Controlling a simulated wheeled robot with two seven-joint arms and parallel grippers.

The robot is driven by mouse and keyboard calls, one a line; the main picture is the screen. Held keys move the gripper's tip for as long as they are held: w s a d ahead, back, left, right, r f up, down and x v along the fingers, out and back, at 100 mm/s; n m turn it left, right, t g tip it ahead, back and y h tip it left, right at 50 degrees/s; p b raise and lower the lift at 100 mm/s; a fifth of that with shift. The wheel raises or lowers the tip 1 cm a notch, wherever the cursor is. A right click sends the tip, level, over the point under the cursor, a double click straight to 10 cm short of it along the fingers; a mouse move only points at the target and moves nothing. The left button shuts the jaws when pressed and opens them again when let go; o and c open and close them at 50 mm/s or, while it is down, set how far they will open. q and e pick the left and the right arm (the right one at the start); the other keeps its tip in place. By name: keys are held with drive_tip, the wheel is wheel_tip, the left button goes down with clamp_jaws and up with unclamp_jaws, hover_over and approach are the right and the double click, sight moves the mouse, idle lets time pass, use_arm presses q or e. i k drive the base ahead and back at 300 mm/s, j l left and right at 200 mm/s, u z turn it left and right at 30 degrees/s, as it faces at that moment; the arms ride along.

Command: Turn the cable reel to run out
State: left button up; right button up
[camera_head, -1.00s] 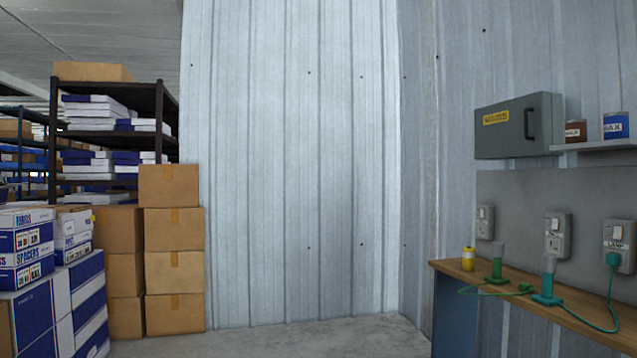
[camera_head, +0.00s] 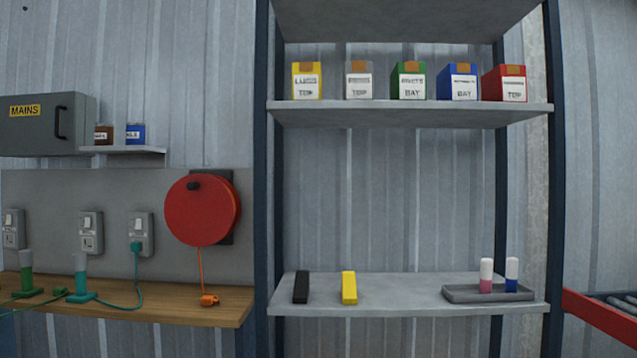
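The cable reel (camera_head: 202,212) is a red disc on a dark plate on the grey wall panel, left of the shelf rack. A dark knob (camera_head: 193,186) sits on its face near the top. An orange cable (camera_head: 201,272) hangs from the reel down to the wooden bench, where its orange plug end (camera_head: 209,300) lies near the right end. Neither of my grippers shows in the head view.
A wooden bench (camera_head: 170,303) stands below the reel, with green and teal items and cables at its left. A grey shelf rack (camera_head: 410,114) with several labelled boxes stands to the right. A red-edged conveyor (camera_head: 600,316) is at far right.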

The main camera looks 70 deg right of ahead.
sight(200, 210)
drive_tip(key=z, duration=1.85)
drive_tip(key=i+j+u, duration=0.1)
drive_tip(key=i+j, duration=0.3)
drive_tip(key=i, duration=0.1)
